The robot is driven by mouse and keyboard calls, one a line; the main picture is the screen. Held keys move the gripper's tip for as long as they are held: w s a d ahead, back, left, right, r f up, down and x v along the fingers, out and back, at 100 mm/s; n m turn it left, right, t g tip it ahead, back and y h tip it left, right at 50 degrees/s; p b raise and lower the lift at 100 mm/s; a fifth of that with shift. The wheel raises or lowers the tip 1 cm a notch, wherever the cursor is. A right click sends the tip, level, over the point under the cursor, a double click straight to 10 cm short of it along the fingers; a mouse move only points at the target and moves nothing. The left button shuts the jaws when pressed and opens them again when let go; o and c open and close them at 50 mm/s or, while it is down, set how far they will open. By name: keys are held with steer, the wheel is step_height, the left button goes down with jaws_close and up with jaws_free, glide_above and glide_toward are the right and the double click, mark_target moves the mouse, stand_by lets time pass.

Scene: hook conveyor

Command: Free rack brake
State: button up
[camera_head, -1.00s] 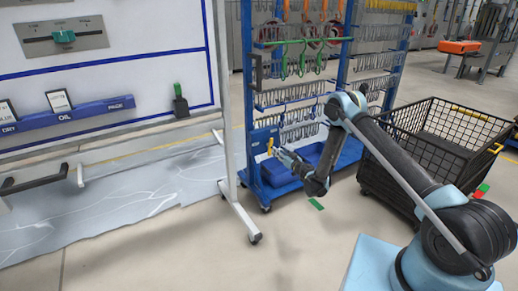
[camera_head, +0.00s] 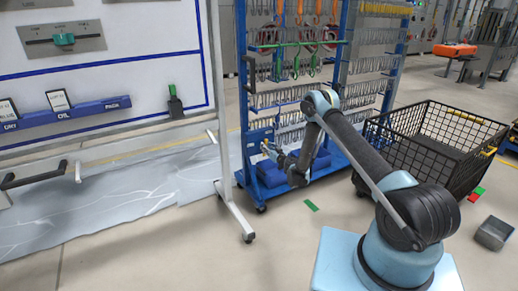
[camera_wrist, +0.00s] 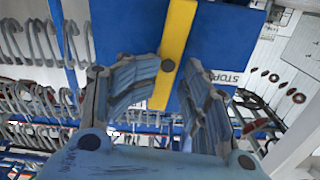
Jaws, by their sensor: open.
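The blue rack (camera_head: 243,90) stands on castors in the middle of the head view. Its blue brake plate (camera_head: 258,138) is low on the rack's left post. In the wrist view the blue plate (camera_wrist: 233,40) carries a yellow lever (camera_wrist: 178,35) with a grey round bolt, and lettering reading "STOP" at right. My gripper (camera_wrist: 174,68) is open, with one finger on each side of the lever; I cannot tell whether either touches it. In the head view my gripper (camera_head: 268,148) is at the plate and covers most of the lever.
A whiteboard frame (camera_head: 228,190) stands just left of the rack. A black wire crate (camera_head: 440,140) stands to the right. Hooks (camera_wrist: 25,100) hang densely beside the plate.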

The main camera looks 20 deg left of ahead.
steer(key=shift+x, duration=0.85)
steer(key=shift+s+a, duration=0.1)
steer(key=shift+s+a, duration=0.1)
steer(key=shift+a, duration=0.05)
jaws_close()
